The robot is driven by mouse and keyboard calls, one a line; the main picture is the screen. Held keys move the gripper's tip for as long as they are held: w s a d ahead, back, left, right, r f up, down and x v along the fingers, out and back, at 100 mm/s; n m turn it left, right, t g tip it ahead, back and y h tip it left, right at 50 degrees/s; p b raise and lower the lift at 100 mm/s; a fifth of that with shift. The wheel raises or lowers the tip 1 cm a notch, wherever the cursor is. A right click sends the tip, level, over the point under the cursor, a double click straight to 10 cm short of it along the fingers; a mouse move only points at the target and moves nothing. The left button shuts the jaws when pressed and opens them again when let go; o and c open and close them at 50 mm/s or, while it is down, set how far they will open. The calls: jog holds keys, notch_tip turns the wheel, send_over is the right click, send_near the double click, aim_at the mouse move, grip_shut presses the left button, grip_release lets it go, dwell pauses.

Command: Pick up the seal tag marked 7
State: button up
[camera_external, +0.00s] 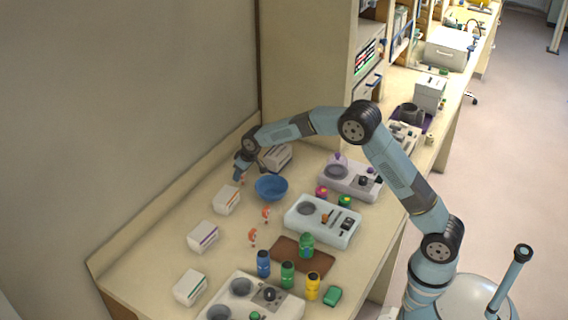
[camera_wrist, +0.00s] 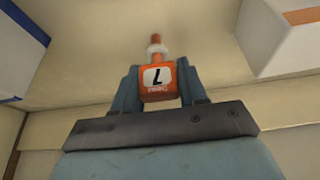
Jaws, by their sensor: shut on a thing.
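An orange seal tag (camera_wrist: 158,82) with a white label sits between the two fingers of my gripper (camera_wrist: 158,72) in the wrist view. Its dark mark reads as a 7 seen upside down. A pale collar and an orange stem stick out beyond the fingertips. My gripper is shut on this tag. In the external view my gripper (camera_external: 241,174) points down at the back left of the bench, left of the blue bowl. I cannot tell whether the tag touches the bench. Two other orange and white tags (camera_external: 266,214) (camera_external: 252,237) stand apart, nearer the front.
The blue bowl (camera_external: 271,188) is just right of my gripper. White boxes stand close by: one in front (camera_external: 226,200), one behind (camera_external: 277,157). More boxes (camera_external: 203,236) line the left side. Devices (camera_external: 322,220) and coloured jars (camera_external: 288,275) fill the right and front.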

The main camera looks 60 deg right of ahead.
jog(key=shift+c, duration=1.2)
